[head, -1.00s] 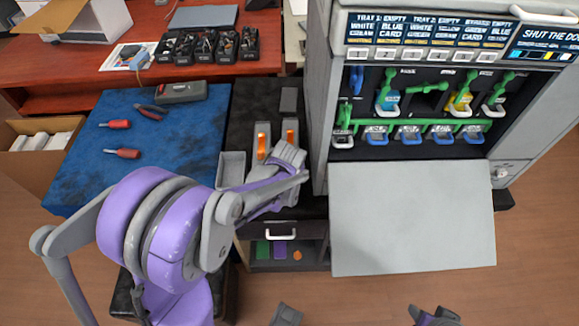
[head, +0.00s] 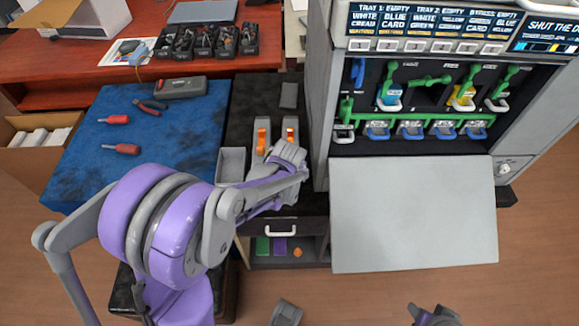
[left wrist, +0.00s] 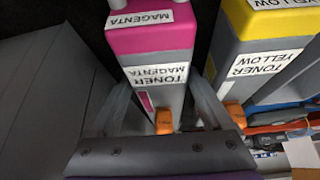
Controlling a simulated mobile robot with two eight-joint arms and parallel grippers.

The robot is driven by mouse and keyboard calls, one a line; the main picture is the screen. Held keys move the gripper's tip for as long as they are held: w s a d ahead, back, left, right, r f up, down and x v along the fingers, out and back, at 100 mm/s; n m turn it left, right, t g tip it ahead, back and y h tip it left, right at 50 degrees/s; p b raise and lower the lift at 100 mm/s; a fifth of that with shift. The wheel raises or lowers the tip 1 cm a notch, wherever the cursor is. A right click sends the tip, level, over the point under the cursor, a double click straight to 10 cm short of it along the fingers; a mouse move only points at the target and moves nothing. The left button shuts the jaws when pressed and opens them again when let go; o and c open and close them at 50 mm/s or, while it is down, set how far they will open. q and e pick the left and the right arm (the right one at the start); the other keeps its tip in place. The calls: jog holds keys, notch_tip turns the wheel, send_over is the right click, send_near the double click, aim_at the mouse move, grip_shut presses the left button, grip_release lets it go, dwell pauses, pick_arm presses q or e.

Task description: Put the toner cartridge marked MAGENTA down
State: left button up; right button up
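The MAGENTA toner cartridge (left wrist: 150,40) has a magenta end and a grey body with an orange tab. In the left wrist view it lies between the two fingers of my left gripper (left wrist: 160,95), whose tips meet its sides. In the head view my left gripper (head: 289,155) is at the right-hand grey cartridge (head: 291,128) on the black cabinet top. I cannot see a gap under it. At the bottom edge, a dark and purple part, likely my right gripper (head: 435,316), is cut off; its fingers are unclear.
The YELLOW toner cartridge (left wrist: 265,50) stands close beside the magenta one. The printer (head: 320,160) rises just right of the cabinet, its door (head: 413,215) folded down. A grey tray (head: 231,163) lies left of the cartridges. The blue-topped table (head: 90,170) holds tools.

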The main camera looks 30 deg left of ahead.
pick_arm(q)
jog(key=shift+o, duration=1)
jog(key=p+v, duration=0.2)
jog(key=v, duration=0.9)
jog(key=shift+w, duration=0.1)
